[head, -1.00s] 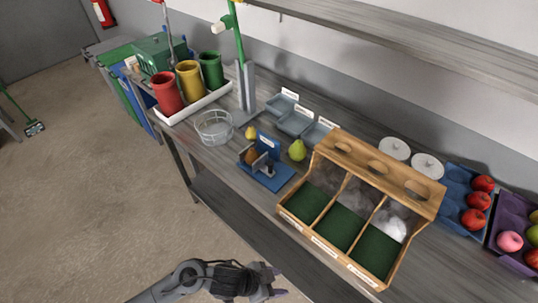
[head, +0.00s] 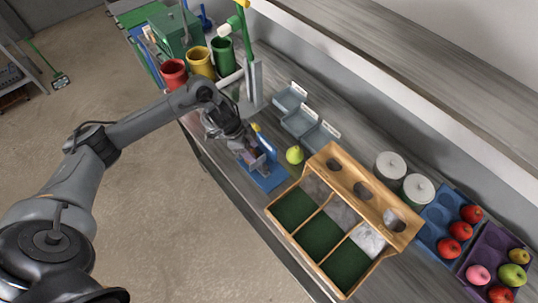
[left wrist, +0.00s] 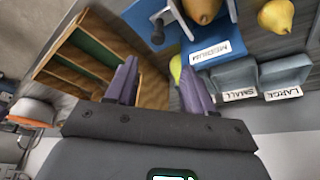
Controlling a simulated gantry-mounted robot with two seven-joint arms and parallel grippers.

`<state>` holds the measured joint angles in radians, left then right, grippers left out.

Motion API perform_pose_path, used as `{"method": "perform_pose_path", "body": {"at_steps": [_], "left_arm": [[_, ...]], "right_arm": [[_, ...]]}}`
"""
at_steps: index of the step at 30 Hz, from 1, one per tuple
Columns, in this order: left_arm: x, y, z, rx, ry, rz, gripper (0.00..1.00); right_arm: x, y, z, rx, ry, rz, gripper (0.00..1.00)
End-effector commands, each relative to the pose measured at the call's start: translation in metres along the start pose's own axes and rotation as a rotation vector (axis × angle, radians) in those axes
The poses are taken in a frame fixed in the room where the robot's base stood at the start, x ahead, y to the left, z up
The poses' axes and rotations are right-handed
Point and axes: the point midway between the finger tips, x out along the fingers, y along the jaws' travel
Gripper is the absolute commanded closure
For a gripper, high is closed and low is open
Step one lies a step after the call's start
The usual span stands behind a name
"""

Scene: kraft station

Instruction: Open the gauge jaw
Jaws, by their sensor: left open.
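The blue gauge (head: 270,176) stands near the bench's front edge in the head view. In the left wrist view its grey jaw plate (left wrist: 178,18) and dark knob (left wrist: 158,34) show at the top, with a brownish-yellow pear (left wrist: 203,10) beside the plate. My left gripper (head: 245,152) is over the gauge and hides part of it in the head view. Its purple fingers (left wrist: 160,80) are apart in the left wrist view, with nothing between them. The knob lies beyond the fingertips. I cannot tell whether the jaw touches the pear. My right gripper is not in view.
A green pear (head: 294,155) sits right of the gauge, by labelled grey trays (head: 300,122). A wooden three-bay bin (head: 330,160) stands farther right. Red (head: 173,73), yellow (head: 201,62) and green (head: 224,55) cups stand behind my left arm.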

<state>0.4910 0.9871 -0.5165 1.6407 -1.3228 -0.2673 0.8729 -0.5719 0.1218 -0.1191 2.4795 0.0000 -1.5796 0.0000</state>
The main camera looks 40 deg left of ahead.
Motion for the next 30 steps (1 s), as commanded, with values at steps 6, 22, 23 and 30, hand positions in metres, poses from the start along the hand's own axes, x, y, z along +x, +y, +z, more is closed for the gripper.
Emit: {"method": "perform_pose_path", "body": {"at_steps": [6, 22, 23, 30], "left_arm": [[0.03, 0.001, -0.001, -0.002, 0.0, 0.003, 0.47], [0.097, 0.0, -0.001, 0.001, 0.0, -0.001, 0.47], [0.098, 0.0, -0.001, 0.001, 0.001, -0.002, 0.47], [0.102, 0.0, 0.0, 0.001, 0.0, -0.002, 0.47]], "right_arm": [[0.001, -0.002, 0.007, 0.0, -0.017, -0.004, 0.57], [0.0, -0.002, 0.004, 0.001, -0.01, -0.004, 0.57], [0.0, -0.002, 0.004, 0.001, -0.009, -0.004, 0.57], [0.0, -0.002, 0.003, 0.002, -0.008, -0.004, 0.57]]}}
